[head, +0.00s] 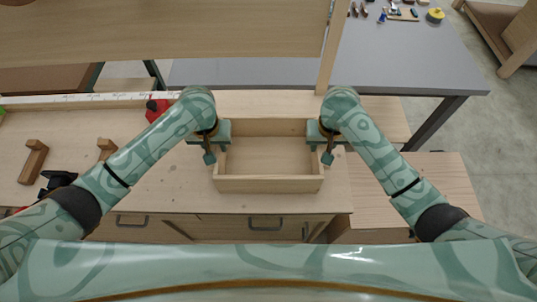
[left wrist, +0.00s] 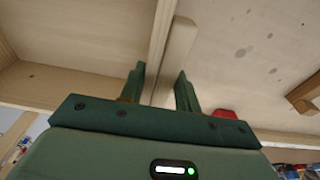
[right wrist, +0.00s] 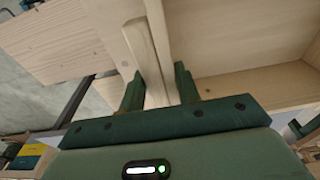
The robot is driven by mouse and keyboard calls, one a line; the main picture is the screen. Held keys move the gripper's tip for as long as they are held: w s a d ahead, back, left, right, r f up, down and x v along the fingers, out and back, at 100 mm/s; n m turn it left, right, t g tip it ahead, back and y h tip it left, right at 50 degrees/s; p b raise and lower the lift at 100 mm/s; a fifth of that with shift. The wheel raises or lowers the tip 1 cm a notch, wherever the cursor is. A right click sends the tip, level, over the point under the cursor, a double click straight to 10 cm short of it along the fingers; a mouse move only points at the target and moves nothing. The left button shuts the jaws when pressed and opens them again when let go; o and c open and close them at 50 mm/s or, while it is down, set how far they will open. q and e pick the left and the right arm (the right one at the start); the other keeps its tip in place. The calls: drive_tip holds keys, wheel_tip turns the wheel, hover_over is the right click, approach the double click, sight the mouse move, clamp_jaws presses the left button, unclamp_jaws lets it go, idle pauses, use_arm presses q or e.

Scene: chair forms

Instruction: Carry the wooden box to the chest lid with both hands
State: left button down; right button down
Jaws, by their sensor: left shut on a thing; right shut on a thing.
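The wooden box (head: 268,184) is open-topped, pale and empty, in the middle of the head view over the workbench. I cannot tell whether its base touches the bench. My left gripper (head: 209,155) is shut on the box's left side; the left wrist view shows its fingers (left wrist: 160,90) on either side of a wooden strip and wall. My right gripper (head: 327,155) is shut on the right side, with its fingers (right wrist: 160,90) around a similar strip. A flat wooden top, apparently the chest lid (head: 445,190), lies to the right of the bench.
The workbench (head: 120,190) carries wooden hand tools (head: 33,160) and a red object (head: 156,108) to the left. A grey table (head: 430,60) with small items stands behind. A wooden panel and post (head: 328,60) rise behind the box. Grey floor shows at right.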

use_arm(q)
drive_tip(key=shift+r, duration=0.15)
use_arm(e)
drive_tip(key=shift+r, duration=0.15)
